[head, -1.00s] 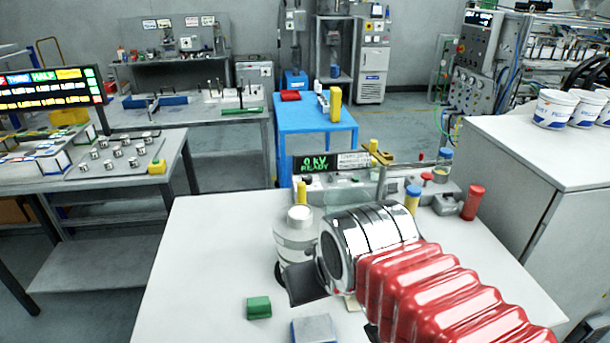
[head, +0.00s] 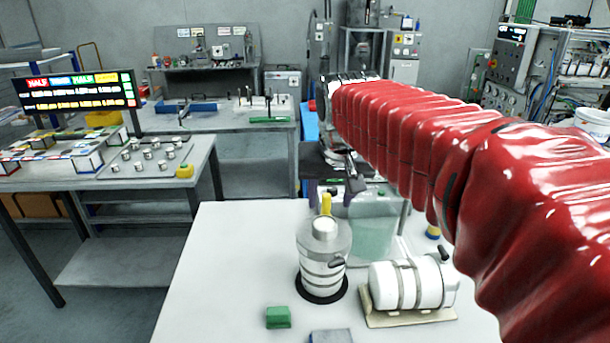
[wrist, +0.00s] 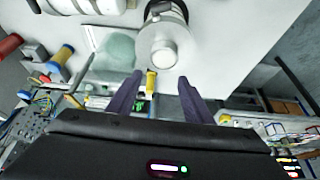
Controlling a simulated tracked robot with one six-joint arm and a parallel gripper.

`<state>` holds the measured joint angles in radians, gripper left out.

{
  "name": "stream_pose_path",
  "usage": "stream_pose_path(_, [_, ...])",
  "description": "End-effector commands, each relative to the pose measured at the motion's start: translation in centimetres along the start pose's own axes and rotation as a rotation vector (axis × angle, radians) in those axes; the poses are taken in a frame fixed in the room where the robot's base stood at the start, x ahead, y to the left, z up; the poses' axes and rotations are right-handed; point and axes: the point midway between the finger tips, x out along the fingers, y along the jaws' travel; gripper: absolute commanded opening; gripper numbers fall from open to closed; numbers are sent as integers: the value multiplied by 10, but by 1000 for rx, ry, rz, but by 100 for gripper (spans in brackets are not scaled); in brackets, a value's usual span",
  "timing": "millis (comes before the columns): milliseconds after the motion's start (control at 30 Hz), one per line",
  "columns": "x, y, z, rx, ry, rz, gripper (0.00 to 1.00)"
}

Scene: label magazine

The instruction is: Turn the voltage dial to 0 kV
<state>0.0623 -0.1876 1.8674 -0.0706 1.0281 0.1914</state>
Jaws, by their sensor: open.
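I cannot make out the voltage dial in either view. The unit with the 0 kV readout, seen earlier behind the white table, is now mostly hidden by my red-sleeved arm and gripper. My gripper (head: 331,203) is open and points down over the back of the white table. In the wrist view its two dark fingers (wrist: 158,78) stand apart, with a small upright yellow piece (wrist: 151,80) showing between them. That yellow piece (head: 326,203) stands just behind the steel canister (head: 323,265). I cannot tell whether the fingers touch anything.
A white horizontal cylinder (head: 408,285) rests on a tan base to the right of the canister. A translucent greenish panel (head: 372,230) stands behind them. A green block (head: 278,317) lies near the front. The table's left part is clear. A side bench (head: 70,180) stands left.

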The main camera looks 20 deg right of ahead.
Motion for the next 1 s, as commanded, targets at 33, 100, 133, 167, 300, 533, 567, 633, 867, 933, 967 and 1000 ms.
stream_pose_path(33, [4, 0, -11, 10, -3, 5, 46])
stream_pose_path(100, [8, 1, -25, 23, -7, 11, 46])
stream_pose_path(133, [10, 1, -30, 30, -8, 14, 46])
stream_pose_path(167, [12, 1, -36, 36, -10, 17, 46])
stream_pose_path(300, [23, 2, -63, 63, -15, 31, 46])
stream_pose_path(533, [44, 5, -103, 111, -23, 52, 46])
stream_pose_path(567, [47, 6, -108, 117, -23, 55, 46])
stream_pose_path(633, [55, 7, -120, 132, -26, 63, 46])
stream_pose_path(867, [82, 13, -156, 180, -32, 86, 46])
stream_pose_path(933, [92, 14, -165, 194, -36, 93, 46])
stream_pose_path(967, [96, 15, -169, 201, -36, 96, 46])
stream_pose_path(1000, [101, 16, -175, 210, -37, 100, 46])
